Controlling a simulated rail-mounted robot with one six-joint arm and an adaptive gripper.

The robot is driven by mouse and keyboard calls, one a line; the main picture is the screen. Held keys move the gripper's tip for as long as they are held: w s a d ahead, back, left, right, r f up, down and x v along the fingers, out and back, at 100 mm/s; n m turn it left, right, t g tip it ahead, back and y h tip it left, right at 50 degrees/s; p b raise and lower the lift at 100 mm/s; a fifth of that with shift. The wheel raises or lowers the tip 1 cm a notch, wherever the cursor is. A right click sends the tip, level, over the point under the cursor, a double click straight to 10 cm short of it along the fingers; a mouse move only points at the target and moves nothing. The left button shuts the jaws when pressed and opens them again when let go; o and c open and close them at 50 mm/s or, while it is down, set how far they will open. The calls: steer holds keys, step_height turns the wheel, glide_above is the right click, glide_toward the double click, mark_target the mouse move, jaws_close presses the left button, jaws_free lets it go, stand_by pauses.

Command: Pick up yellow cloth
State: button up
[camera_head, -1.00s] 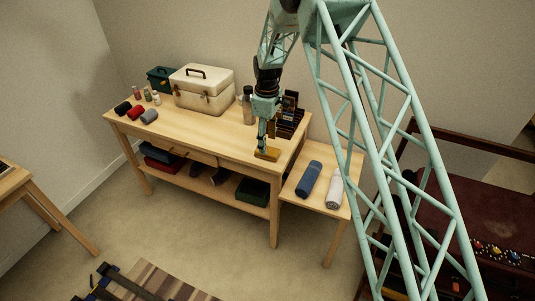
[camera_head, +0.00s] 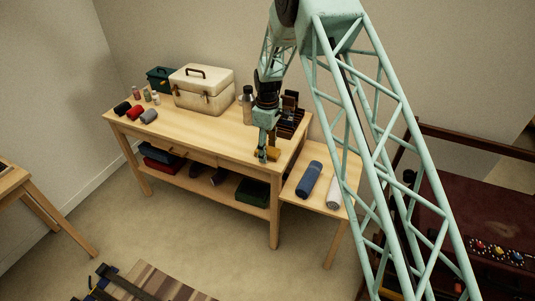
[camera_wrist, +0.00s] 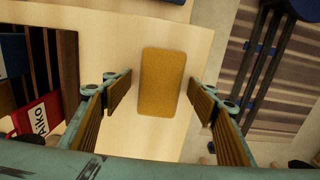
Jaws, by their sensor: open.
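The yellow cloth (camera_wrist: 162,75) is a flat folded rectangle lying near the front right corner of the wooden workbench (camera_head: 192,136). In the wrist view it lies between and beyond my two fingers. In the head view the cloth (camera_head: 273,153) shows only partly, behind my gripper (camera_head: 266,155). In the wrist view my gripper (camera_wrist: 161,95) is open, with one finger on each side of the cloth and a gap to both. Nothing is held. The exact height of the fingertips above the bench is hard to tell.
A cream toolbox (camera_head: 203,90) stands at the back of the bench. A dark compartment rack (camera_head: 290,121) and a bottle (camera_head: 248,103) are close to my gripper. Blue (camera_head: 309,180) and white (camera_head: 335,190) rolls lie on the lower side table.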

mark_target(268, 150)
steer(key=c, duration=0.9)
steer(key=shift+r, duration=0.15)
steer(key=shift+r+p, duration=0.45)
steer(key=shift+r, duration=1.3)
steer(key=s+d, duration=0.2)
steer(key=s, duration=0.5)
steer(key=s+d+r+p, duration=0.1)
steer(key=s+d, duration=0.1)
steer(key=s, duration=0.6)
steer(key=shift+s+d, duration=0.15)
steer(key=shift+d, duration=0.2)
steer(key=shift+r, duration=0.1)
steer(key=shift+o, duration=0.7)
steer(key=shift+d, duration=0.1)
steer(key=shift+c, duration=0.4)
